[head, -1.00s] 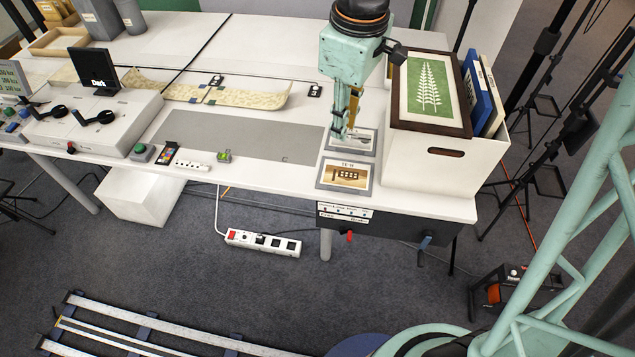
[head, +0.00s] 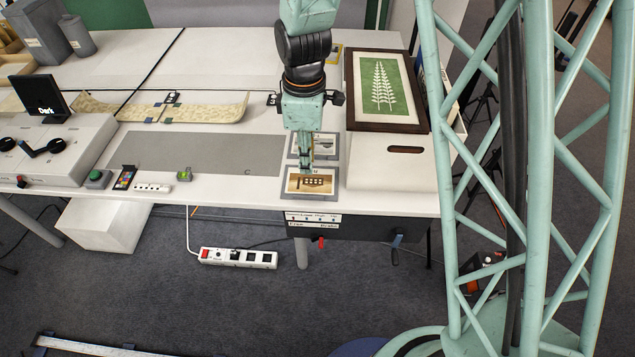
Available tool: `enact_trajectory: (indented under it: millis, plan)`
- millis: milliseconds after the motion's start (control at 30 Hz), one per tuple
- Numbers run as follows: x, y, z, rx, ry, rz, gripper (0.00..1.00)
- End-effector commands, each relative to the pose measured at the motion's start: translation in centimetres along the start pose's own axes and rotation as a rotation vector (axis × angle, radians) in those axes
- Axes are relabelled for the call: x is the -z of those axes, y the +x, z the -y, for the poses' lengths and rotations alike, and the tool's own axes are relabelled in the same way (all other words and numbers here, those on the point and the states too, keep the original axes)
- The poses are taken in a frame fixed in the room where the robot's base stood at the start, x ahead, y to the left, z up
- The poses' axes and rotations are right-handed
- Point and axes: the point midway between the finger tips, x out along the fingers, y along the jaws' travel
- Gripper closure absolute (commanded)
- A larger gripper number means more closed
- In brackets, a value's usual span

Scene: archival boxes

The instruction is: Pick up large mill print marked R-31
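Two grey-mounted prints lie at the table's front edge, left of the white box. The front print (head: 310,183) has a brown picture of a building with several dark windows; its mark is too small to read. The rear print (head: 300,146) shows a grey-green scene, partly hidden by my gripper. I cannot tell which, if either, is marked R-31. My gripper (head: 306,166) points down over the place where the two prints meet, with its tips by the front print's top edge. Its fingers look close together; whether they touch or hold anything is unclear.
The white box (head: 385,170) with a framed green fern print (head: 385,88) stands close on the right. A grey mat (head: 205,152) lies to the left. A yellow-edged item (head: 335,53) lies behind my arm. A patterned strip (head: 160,107) lies further left.

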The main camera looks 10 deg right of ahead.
Motion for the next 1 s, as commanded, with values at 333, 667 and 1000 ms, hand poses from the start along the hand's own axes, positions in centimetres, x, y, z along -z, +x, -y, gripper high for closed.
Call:
enact_trajectory:
  millis: [333, 667, 1000]
  plan:
    - [0.5, 1.3, -0.1, 0.006, -0.029, 0.003, 0.82]
    - [0.4, 1.5, -0.1, 0.006, -0.028, 0.003, 0.82]
    - [0.4, 4.2, 0.0, 0.007, -0.028, 0.004, 0.82]
